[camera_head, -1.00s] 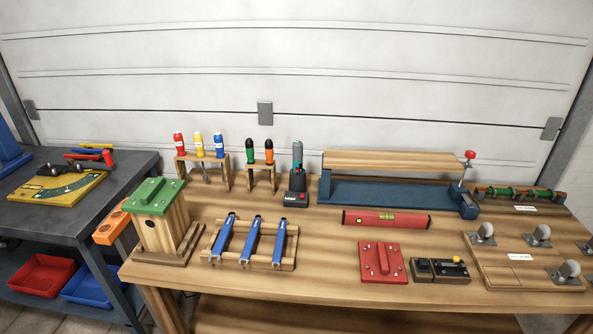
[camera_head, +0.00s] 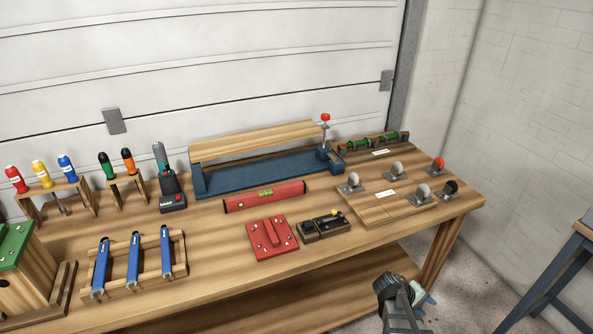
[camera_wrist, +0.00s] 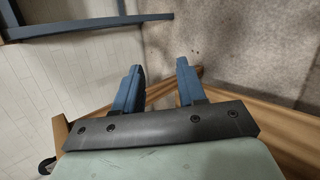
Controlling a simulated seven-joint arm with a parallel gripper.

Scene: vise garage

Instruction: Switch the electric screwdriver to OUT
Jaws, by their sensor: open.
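The electric screwdriver appears to be the grey and teal upright tool (camera_head: 160,156) in a dark stand at the back left of the bench in the head view. Any IN or OUT marking is too small to read. My gripper (camera_wrist: 158,76) is open and empty in the wrist view, its two blue-grey fingers apart above the floor. In the head view, part of my arm shows at the lower right, beyond the bench's front edge and far from the screwdriver.
The workbench (camera_head: 225,290) holds a blue vise (camera_head: 265,172) with a wooden board, a red level (camera_head: 264,196), a red plate (camera_head: 270,240), dark boxes (camera_head: 322,224), a caster board (camera_head: 398,205) and blue clamps (camera_head: 133,258). Screwdriver racks stand left of the electric tool.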

